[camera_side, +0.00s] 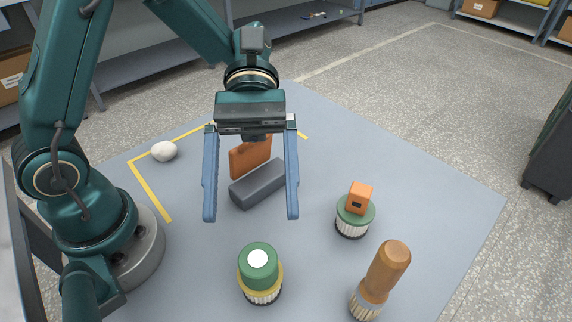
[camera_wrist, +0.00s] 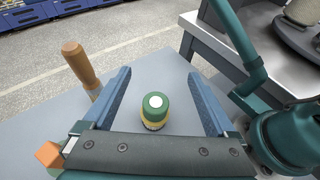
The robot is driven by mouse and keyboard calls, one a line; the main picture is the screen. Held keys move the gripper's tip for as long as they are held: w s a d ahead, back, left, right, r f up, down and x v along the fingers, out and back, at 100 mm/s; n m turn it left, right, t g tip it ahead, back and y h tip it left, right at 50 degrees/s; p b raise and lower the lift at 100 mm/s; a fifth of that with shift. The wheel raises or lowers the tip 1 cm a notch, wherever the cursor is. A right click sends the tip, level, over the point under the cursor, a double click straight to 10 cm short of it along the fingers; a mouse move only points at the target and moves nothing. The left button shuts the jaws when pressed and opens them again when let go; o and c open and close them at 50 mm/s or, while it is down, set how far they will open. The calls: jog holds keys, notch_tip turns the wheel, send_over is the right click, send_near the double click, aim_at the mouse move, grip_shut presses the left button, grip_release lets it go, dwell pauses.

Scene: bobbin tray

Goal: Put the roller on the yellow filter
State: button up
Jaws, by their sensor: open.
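The roller (camera_side: 259,262) looks like a green cylinder with a white disc on its top face. It stands upright on the yellow filter (camera_side: 272,284), which has a yellow rim over a pale pleated body. In the wrist view the roller (camera_wrist: 154,101) shows between my fingers, with the yellow filter (camera_wrist: 154,122) below it. My gripper (camera_side: 251,216) is open and empty, with its two blue fingers pointing down, apart from the roller and above the table. The wrist view also shows my open gripper (camera_wrist: 157,75).
A green-rimmed filter (camera_side: 352,221) carries an orange block (camera_side: 360,197). A wooden-handled brush (camera_side: 386,270) stands at the front right. A grey block (camera_side: 259,184), an orange panel (camera_side: 250,156) and a white rounded object (camera_side: 164,151) lie farther back.

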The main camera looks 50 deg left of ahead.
jog(key=a+m+t+y, duration=1)
jog(key=a+t, duration=0.3)
jog(key=t, duration=0.1)
jog(key=shift+a+r, duration=0.15)
jog(key=shift+r, duration=0.1)
